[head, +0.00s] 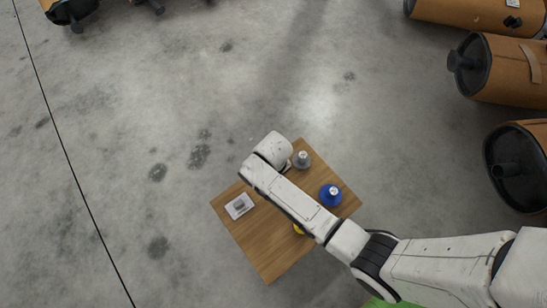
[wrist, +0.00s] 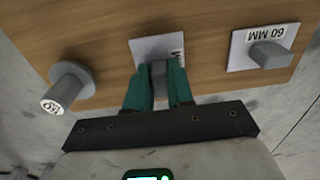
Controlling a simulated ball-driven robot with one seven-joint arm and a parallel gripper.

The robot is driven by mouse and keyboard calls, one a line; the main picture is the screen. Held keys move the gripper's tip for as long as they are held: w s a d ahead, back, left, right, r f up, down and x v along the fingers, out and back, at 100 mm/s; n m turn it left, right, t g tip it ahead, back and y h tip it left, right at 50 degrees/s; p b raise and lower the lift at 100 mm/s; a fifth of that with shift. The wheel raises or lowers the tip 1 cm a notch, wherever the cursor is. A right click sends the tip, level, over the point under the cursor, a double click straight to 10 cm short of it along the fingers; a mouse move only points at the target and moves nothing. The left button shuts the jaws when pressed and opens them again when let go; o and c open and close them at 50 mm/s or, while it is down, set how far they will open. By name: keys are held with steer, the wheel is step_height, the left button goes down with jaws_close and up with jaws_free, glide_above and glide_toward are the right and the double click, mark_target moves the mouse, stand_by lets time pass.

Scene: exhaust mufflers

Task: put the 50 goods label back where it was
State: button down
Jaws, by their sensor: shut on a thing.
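In the wrist view my gripper (wrist: 159,78) has its two green fingers shut on the grey block of a white label plate (wrist: 150,47). Dark lettering shows at the plate's right edge, but the fingers hide most of it and I cannot read it. The plate is over the wooden table (wrist: 110,20); I cannot tell whether it touches the wood. A second white plate with a grey block, marked 60 MM (wrist: 262,47), lies on the table to the right. In the head view my arm hides the gripper and the held plate.
A grey knobbed piece with a round marked top (wrist: 68,88) stands left in the wrist view. In the head view a blue piece (head: 330,196) and a partly hidden yellow piece (head: 298,229) stand on the table. Brown drum-shaped mufflers (head: 510,72) lie at the right; open floor surrounds the table.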

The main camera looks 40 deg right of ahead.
steer(key=shift+f, duration=0.8)
steer(key=c, duration=1)
jaws_free()
steer(key=shift+f, duration=0.1)
step_height(320, 180, up, 12)
steer(key=p, duration=0.5)
steer(key=shift+p, duration=0.3)
steer(key=shift+t, duration=0.5)
steer(key=s+d+r, duration=0.2)
steer(key=s+r, duration=0.1)
steer(key=s, duration=0.2)
steer(key=s+d+r, duration=0.3)
steer(key=s+r, duration=0.1)
steer(key=s, duration=0.2)
steer(key=s+d+r, duration=0.2)
steer(key=s+r, duration=0.2)
steer(key=s, duration=0.1)
steer(key=shift+s+d+r, duration=0.15)
steer(key=shift+d, duration=0.25)
